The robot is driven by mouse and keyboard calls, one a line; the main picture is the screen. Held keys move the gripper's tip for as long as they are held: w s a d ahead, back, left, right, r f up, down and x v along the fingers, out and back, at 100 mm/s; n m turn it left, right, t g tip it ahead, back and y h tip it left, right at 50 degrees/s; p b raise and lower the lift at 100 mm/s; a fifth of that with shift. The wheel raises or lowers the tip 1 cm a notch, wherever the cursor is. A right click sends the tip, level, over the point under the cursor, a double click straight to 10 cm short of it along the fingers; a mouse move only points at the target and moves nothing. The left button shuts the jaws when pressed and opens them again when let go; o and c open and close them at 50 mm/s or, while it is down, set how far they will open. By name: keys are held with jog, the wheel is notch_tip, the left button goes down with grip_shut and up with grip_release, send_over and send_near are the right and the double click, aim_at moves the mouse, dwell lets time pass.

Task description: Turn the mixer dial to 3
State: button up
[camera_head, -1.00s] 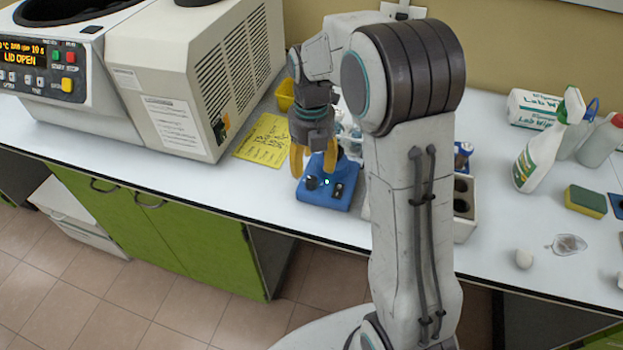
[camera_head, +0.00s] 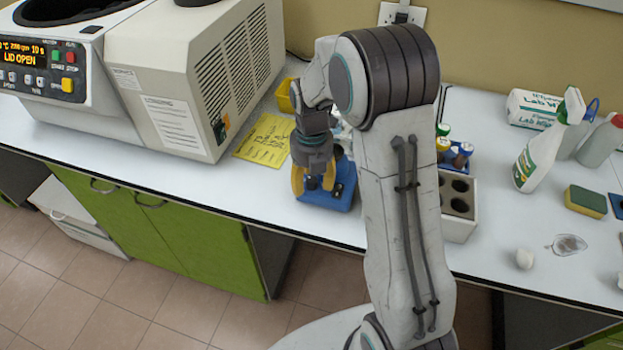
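The blue mixer (camera_head: 338,201) sits on the white bench near its front edge, left of my arm. My gripper (camera_head: 313,187) points down over the mixer's front left part. Its two yellow fingers are spread apart, one at each side of the place where the dark dial showed earlier. The dial is mostly hidden by the gripper, and I cannot tell whether the fingers touch it. A black knob or switch shows at the mixer's right side. The dial's numbers and setting are too small to read.
A large centrifuge (camera_head: 180,85) reading LID OPEN stands at the left. A vial rack (camera_head: 459,205) is right of my arm. A spray bottle (camera_head: 540,150) and sponge (camera_head: 586,201) are farther right.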

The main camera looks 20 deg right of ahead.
grip_shut()
jog(key=shift+m+b, duration=0.45)
jog(key=shift+m, duration=1.85)
jog(key=shift+o, duration=0.4)
grip_release()
jog(key=shift+w+r, duration=0.1)
